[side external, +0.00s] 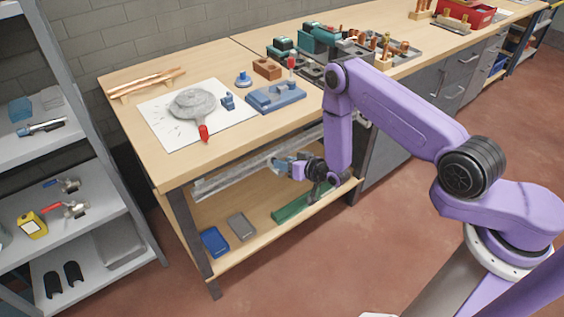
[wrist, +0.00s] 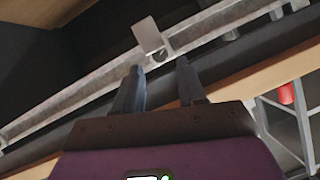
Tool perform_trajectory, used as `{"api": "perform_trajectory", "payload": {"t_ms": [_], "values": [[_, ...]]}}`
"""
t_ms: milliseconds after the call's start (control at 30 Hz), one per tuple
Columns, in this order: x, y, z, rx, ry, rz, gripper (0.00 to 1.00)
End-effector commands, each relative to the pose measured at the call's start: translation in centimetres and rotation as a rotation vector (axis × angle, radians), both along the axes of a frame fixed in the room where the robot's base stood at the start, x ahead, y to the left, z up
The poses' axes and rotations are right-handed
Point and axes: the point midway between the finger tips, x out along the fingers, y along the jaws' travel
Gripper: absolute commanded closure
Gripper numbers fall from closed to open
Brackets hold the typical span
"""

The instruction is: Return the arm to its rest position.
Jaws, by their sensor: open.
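My purple arm reaches down in front of the wooden workbench (side external: 150,140). In the side external view my gripper (side external: 278,164) is at the bench's open front, below the top and above the lower shelf (side external: 255,245). In the wrist view the two fingers (wrist: 160,67) are apart with nothing between them. Beyond the fingertips a long grey metal rail (wrist: 75,98) runs diagonally, with a small pale block (wrist: 147,35) on it. Whether the fingers touch the rail is hard to tell.
On the lower shelf lie a blue box (side external: 214,242), a grey box (side external: 242,226) and a green strip (side external: 300,205). The benchtop holds a white sheet with a grey round part (side external: 195,103). A grey shelf rack (side external: 135,240) stands left. Red floor in front is clear.

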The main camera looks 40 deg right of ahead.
Motion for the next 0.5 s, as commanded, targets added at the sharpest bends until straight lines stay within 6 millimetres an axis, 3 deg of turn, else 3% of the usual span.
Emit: {"api": "perform_trajectory", "payload": {"t_ms": [500], "values": [[-0.94, -0.15, 0.50, -0.001, 0.003, 0.000, 0.60]]}}
